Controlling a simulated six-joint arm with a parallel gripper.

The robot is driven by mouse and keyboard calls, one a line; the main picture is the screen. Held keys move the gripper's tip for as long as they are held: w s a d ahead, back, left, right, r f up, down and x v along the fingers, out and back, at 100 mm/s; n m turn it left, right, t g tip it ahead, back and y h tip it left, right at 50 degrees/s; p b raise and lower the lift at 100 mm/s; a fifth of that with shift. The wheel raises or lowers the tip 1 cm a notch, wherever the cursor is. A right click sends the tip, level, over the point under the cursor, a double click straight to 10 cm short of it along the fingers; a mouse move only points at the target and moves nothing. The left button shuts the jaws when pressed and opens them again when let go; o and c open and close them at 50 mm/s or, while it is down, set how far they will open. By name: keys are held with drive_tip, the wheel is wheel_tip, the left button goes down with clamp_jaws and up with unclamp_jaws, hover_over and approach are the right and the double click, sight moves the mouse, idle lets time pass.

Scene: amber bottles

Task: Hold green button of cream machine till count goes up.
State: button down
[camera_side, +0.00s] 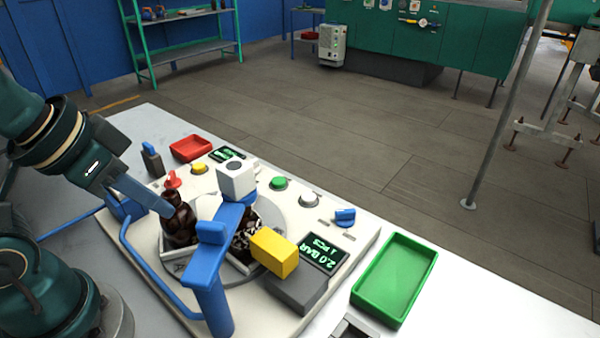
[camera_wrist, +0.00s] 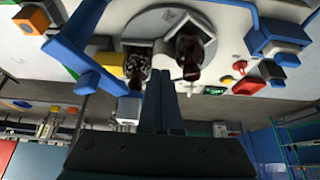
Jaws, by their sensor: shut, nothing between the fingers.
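The cream machine (camera_side: 345,248) stands on the white table. Its green button (camera_side: 279,183) sits on the far side, right of a white cube-shaped block; I cannot pick it out in the wrist view. A dark display (camera_side: 322,253) on the machine shows upside-down green text, seemingly "2.0 BAR" and "1 PCS". My gripper (camera_side: 166,208) is shut and empty, its fingertips by a dark amber bottle (camera_side: 178,222) and well left of the green button. I cannot tell if they touch the bottle.
A blue post with an arm (camera_side: 210,270) rises in front, partly hiding a second holder of dark contents. A yellow block (camera_side: 274,252), white button (camera_side: 309,200) and blue knob (camera_side: 345,217) lie right. A red tray (camera_side: 190,148) and green tray (camera_side: 395,280) flank the machine.

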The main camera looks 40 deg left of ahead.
drive_tip(key=w+r+m+t, duration=0.3)
drive_tip(key=w+r+m, duration=0.15)
drive_tip(key=w, duration=0.45)
drive_tip(key=m+y, duration=0.1)
drive_tip(key=m, duration=0.2)
hover_over(274, 183)
wheel_tip(274, 183, down, 6)
drive_tip(key=shift+a+r+t, duration=0.1)
drive_tip(key=shift+t, duration=0.2)
drive_tip(key=shift+f, duration=4.4)
drive_tip(key=shift+f, duration=0.1)
